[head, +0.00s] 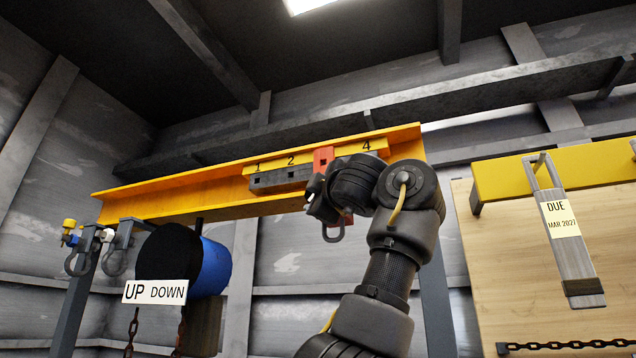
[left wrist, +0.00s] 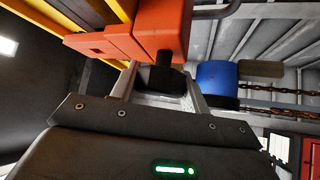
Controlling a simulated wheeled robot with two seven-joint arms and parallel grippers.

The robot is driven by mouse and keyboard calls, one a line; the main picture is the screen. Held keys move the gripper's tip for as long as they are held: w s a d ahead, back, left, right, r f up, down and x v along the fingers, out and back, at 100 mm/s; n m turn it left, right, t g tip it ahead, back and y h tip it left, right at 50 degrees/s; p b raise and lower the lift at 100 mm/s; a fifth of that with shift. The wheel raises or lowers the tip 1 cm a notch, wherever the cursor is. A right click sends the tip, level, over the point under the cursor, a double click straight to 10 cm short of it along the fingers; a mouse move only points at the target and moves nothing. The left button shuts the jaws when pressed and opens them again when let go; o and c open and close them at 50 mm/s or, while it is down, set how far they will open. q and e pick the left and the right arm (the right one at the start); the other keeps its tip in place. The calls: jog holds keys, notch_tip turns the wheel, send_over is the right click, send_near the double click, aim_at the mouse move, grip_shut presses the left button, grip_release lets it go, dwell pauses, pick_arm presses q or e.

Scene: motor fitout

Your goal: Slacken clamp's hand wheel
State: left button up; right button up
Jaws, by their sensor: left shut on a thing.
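The orange-red clamp (head: 323,157) sits on the yellow beam (head: 200,187), between the labels 2 and 4. My left gripper (head: 318,200) is up against the clamp, and my arm hides much of the clamp's lower part in the head view. In the left wrist view the clamp (left wrist: 135,30) fills the upper middle, with a dark stem running to the black hand wheel (left wrist: 160,78). My left gripper (left wrist: 160,82) has a pale finger on either side of the hand wheel and is shut on it. My right gripper is in neither view.
A blue hoist motor (head: 215,266) hangs at the left, with an UP DOWN sign (head: 155,291) and chains below. Shackles (head: 80,262) hang at the far left. A wooden board (head: 520,270) with a tagged lock-like piece (head: 563,245) stands at the right.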

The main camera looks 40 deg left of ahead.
pick_arm(q)
jog(key=shift+r+n+g+h+p, duration=0.15)
jog(key=shift+n+g+h+p, duration=0.35)
jog(key=shift+n+p, duration=0.4)
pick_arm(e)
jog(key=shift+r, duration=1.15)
pick_arm(q)
jog(key=o, duration=1)
jog(key=shift+a, duration=0.1)
jog(key=shift+f, duration=0.2)
jog(key=b+v, duration=0.2)
jog(key=v, duration=0.5)
jog(key=shift+d+b, duration=0.2)
jog(key=shift+b, duration=0.2)
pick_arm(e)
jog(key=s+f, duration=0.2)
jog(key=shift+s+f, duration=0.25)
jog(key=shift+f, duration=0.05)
